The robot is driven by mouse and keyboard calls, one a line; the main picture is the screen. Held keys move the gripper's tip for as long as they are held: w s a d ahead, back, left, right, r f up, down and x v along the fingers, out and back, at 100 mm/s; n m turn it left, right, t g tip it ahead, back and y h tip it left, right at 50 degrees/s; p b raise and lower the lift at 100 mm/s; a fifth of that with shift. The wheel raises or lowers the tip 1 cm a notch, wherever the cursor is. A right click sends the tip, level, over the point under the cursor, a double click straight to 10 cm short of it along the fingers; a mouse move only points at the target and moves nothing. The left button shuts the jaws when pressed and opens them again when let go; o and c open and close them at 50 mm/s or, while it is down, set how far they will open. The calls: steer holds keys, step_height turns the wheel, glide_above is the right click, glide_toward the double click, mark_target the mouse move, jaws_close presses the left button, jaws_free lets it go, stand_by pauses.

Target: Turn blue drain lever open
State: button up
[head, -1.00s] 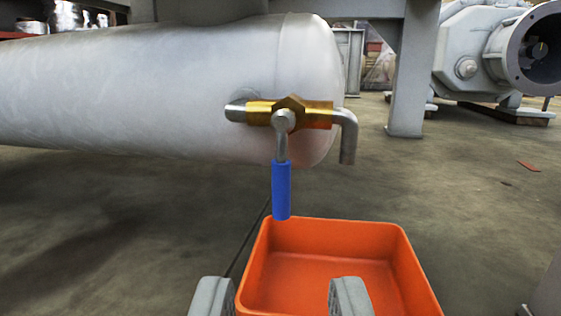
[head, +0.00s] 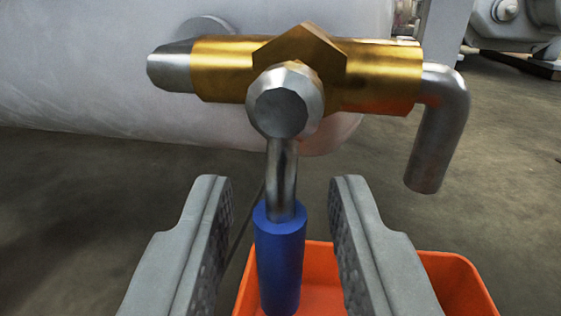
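The blue drain lever (head: 279,262) hangs straight down from a brass valve (head: 221,68) in the head view. Its upper part is a bare steel stem, and its lower part is a blue sleeve. The lever stands at a right angle to the valve body, which lies level. My gripper (head: 282,190) is open, with one grey finger on each side of the lever. A visible gap remains between each finger and the blue sleeve. The sleeve's lower end reaches the bottom of the picture.
A grey tank (head: 80,75) lies behind the valve. A bent steel outlet pipe (head: 440,135) points down at the valve's right. An orange tray (head: 455,272) sits below, partly hidden by my gripper. Grey machinery (head: 510,25) stands at the far right. Concrete floor shows around.

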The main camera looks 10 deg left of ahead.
steer(key=shift+w+a, duration=0.1)
steer(key=shift+w, duration=0.3)
jaws_close()
steer(key=shift+d+r+n+g, duration=0.15)
steer(key=shift+d+n, duration=0.15)
steer(key=shift+n, duration=0.65)
steer(key=shift+d+r+n+g, duration=0.1)
steer(key=shift+d+n+g, duration=0.2)
steer(key=shift+n, duration=0.7)
steer(key=shift+d+r+n+g, duration=0.1)
steer(key=shift+d+n, duration=0.25)
steer(key=shift+n, duration=0.6)
